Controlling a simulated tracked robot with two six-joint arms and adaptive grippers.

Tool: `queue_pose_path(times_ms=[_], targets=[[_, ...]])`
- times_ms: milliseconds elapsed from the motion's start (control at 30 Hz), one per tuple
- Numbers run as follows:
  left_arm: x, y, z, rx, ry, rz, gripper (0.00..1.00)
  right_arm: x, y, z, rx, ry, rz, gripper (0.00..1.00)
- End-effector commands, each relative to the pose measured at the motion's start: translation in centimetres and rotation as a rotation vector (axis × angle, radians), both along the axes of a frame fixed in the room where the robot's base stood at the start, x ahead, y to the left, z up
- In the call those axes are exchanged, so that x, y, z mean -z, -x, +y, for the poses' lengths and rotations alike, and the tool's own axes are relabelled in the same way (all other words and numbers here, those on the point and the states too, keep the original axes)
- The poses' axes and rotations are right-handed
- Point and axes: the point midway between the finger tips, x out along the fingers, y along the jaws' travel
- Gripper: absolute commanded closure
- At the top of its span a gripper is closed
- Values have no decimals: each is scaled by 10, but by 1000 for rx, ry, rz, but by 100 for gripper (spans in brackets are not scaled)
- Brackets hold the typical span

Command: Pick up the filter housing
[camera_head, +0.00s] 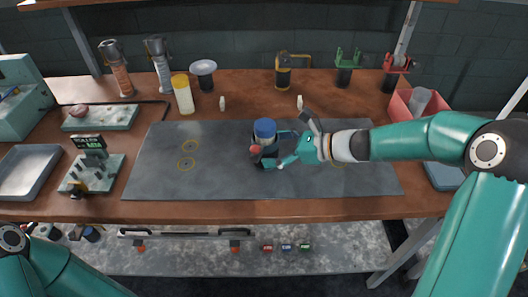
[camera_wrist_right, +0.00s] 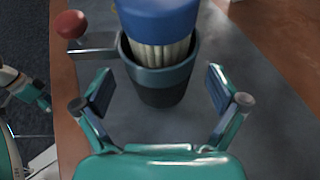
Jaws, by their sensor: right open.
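The filter housing (camera_head: 265,152) is a dark cup on the grey mat, with a blue-capped, pale pleated cartridge (camera_head: 264,128) standing in its mouth. A short metal arm with a red knob (camera_wrist_right: 70,24) sticks out from its side. In the right wrist view the housing (camera_wrist_right: 160,84) is upright, just ahead of and between the spread fingers. My right gripper (camera_head: 284,150) reaches in from the right and is open, with visible gaps to the cup on both sides (camera_wrist_right: 160,92). It partly hides the housing in the head view. My left gripper is not in view; only part of that arm shows.
The grey mat (camera_head: 160,165) has free room left of the housing. Several tools and a yellow-capped bottle (camera_head: 184,95) stand along the back. A small green-based device (camera_head: 91,170) and a metal tray (camera_head: 28,170) are at left, a red bin (camera_head: 402,112) at right.

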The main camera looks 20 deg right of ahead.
Motion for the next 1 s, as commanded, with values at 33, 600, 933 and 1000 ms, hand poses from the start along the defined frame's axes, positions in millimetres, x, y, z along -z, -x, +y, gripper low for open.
queue_pose_path(times_ms=[33, 600, 933, 1000], targets=[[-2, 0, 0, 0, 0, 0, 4, 4, -4, 6, -2, -1, 3, 4], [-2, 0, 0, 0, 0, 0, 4, 12, -16, 20, 0, 1, 1, 27], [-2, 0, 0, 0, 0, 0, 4, 11, -16, 20, 0, 0, 0, 74], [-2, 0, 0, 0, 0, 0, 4, 11, -16, 20, 1, 0, 0, 74]])
